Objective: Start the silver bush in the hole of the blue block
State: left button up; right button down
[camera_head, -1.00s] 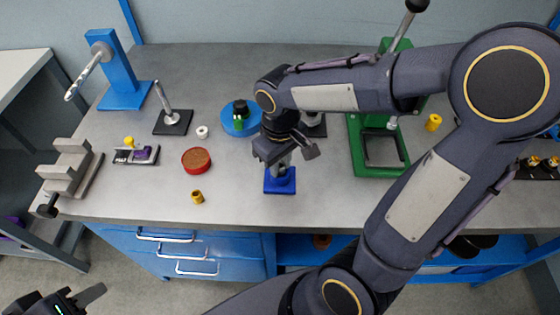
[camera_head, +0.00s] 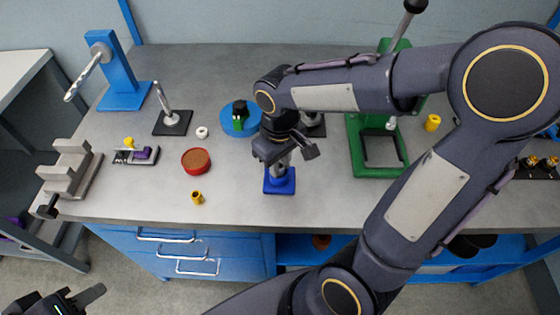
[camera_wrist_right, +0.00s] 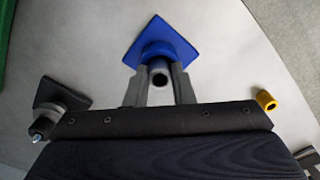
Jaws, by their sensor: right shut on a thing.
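The blue block (camera_head: 280,186) stands near the front edge of the bench, with a round raised part that shows in the right wrist view (camera_wrist_right: 172,48). My right gripper (camera_head: 281,166) points down right over it. It is shut on the silver bush (camera_wrist_right: 158,80), whose open end faces the wrist camera between the two fingers. The bush lines up roughly with the round part of the block. Its lower end is hidden, so I cannot tell whether it sits in the hole. My left gripper (camera_head: 82,299) is at the lower left corner, away from the bench top, partly cut off.
A yellow bush (camera_head: 197,197) and a red round tin (camera_head: 196,161) stand left of the block. A blue round base (camera_head: 235,126) is behind. A green press (camera_head: 356,150) stands to the right. The bench front between tin and block is clear.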

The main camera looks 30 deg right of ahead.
jog(key=shift+f, duration=0.25)
jog(key=shift+r, duration=0.1)
jog(key=shift+r+p, duration=0.3)
dwell(0.4)
dwell(0.5)
jog(key=c, duration=1.2)
grip_release()
jog(key=shift+o, duration=0.2)
notch_tip(320, 180, up, 8)
jog(key=shift+f, duration=0.1)
